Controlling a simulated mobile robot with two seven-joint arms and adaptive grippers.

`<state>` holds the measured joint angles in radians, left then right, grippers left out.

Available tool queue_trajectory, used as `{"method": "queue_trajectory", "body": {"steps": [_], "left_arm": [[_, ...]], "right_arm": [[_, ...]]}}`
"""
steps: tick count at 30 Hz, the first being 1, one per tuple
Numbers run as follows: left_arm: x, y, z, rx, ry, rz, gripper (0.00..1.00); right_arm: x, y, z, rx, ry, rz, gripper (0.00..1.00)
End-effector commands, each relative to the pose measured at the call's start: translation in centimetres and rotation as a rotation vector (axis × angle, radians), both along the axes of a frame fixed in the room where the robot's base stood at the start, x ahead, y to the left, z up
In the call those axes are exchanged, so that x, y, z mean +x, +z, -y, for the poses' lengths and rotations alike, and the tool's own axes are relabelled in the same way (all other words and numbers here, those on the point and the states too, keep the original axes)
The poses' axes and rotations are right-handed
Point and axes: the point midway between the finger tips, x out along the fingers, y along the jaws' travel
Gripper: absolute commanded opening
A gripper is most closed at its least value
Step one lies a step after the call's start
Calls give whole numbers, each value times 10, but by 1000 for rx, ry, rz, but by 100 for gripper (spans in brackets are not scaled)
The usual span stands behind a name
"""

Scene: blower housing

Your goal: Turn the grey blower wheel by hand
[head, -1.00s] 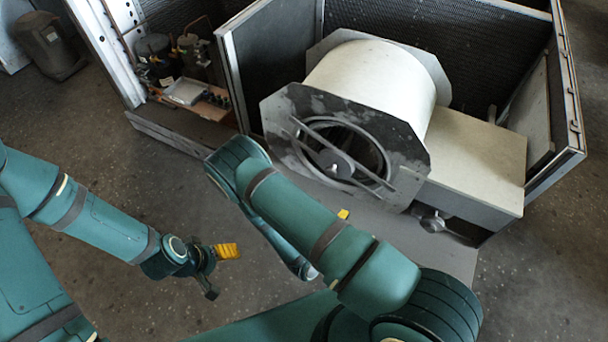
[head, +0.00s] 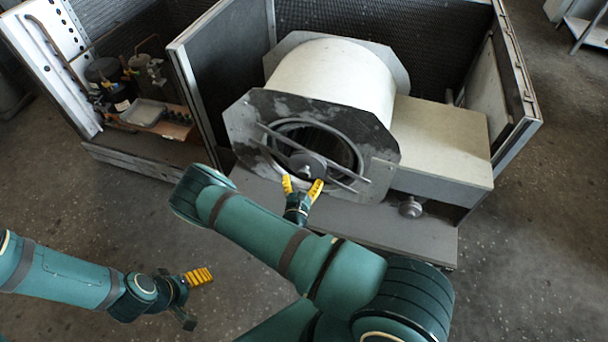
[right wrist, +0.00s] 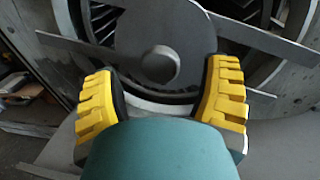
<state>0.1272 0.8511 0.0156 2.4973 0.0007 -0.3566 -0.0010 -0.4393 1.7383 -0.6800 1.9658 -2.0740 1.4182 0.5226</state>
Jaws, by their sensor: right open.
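The blower wheel (head: 342,150) shows as a dark vaned ring inside the round opening of the blower housing (head: 250,115). Its vanes also show in the right wrist view (right wrist: 103,22), behind a grey disc (right wrist: 168,42) with a small round boss. Two flat bars cross the opening beside the disc. My right gripper (head: 302,187) is open and empty at the lower edge of the opening. In the right wrist view its yellow-ridged fingers (right wrist: 162,95) stand either side of the disc's lower part; contact cannot be told. My left gripper (head: 194,297) is open and empty, low at the left.
A pale box (head: 440,145) adjoins the housing on the right, with a round knob (head: 410,208) below it. A metal partition (head: 222,85) stands left of the housing. Compressor parts (head: 125,85) fill the left compartment. The floor in front is clear.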

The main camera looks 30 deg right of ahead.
Motion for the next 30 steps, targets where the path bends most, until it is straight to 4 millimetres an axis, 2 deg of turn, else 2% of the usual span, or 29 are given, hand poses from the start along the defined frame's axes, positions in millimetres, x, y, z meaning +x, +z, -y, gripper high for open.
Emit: {"method": "queue_trajectory", "body": {"steps": [6, 18, 20, 24, 25, 30], "left_arm": [[1, -5, 0, 0, 1, 3, 74], [1, -6, 0, 0, 1, 3, 74], [1, -6, 0, 0, 1, 3, 74], [1, -6, 0, 0, 1, 3, 74], [1, -6, 0, 0, 1, 3, 74], [1, -5, 0, 0, 1, 3, 74]], "right_arm": [[18, -1, 16, 1, -2, 1, 74], [23, 0, 20, 1, -1, -1, 75], [23, 0, 20, 1, -1, -1, 54], [23, 0, 20, 1, -1, -1, 5], [23, 0, 20, 1, -1, -1, 0], [23, 0, 21, 3, -2, 3, 0]]}}
